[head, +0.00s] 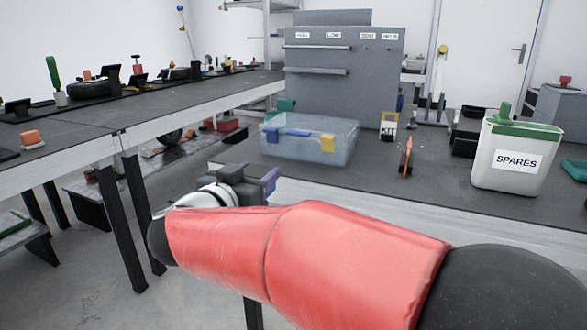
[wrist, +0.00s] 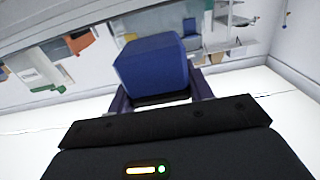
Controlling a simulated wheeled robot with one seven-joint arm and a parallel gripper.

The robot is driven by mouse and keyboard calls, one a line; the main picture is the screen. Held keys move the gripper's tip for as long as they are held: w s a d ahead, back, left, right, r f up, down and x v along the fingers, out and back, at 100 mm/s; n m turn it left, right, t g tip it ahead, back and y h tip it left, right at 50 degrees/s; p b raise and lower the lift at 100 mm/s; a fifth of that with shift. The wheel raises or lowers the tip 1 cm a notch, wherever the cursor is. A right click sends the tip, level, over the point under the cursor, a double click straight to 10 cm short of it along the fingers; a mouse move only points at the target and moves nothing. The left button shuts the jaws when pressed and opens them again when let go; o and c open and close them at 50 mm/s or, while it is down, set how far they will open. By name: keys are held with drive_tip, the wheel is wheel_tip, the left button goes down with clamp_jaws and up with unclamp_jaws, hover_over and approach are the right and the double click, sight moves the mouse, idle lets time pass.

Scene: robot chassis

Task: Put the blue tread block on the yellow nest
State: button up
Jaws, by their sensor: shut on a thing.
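My gripper (head: 266,180) hangs in front of the right-hand bench, near its front edge, and faces away from me. In the wrist view its fingers (wrist: 160,92) are closed on the blue tread block (wrist: 152,64), which juts out beyond the fingertips. In the head view I cannot make out the block apart from the bluish finger. I cannot pick out the yellow nest for certain in either view.
A white SPARES bin (head: 516,160) stands to the right. A grey cabinet (head: 340,70) stands behind. A long bench (head: 90,130) with several parts runs along the left.

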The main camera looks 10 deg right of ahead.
drive_tip(key=x, duration=1.4)
drive_tip(key=shift+w+d, duration=0.1)
drive_tip(key=shift+w, duration=0.05)
drive_tip(key=x, duration=0.3)
drive_tip(key=shift+w+d+f, duration=0.1)
drive_tip(key=shift+w+f, duration=0.05)
drive_tip(key=shift+f, duration=0.25)
drive_tip(key=shift+w+d+f, duration=0.1)
drive_tip(key=shift+w+f, duration=0.05)
drive_tip(key=shift+f, duration=0.05)
drive_tip(key=shift+f, duration=0.2)
drive_tip(key=o, duration=1.1)
drive_tip(key=shift+f+b, duration=0.25)
drive_tip(key=shift+b, duration=0.45)
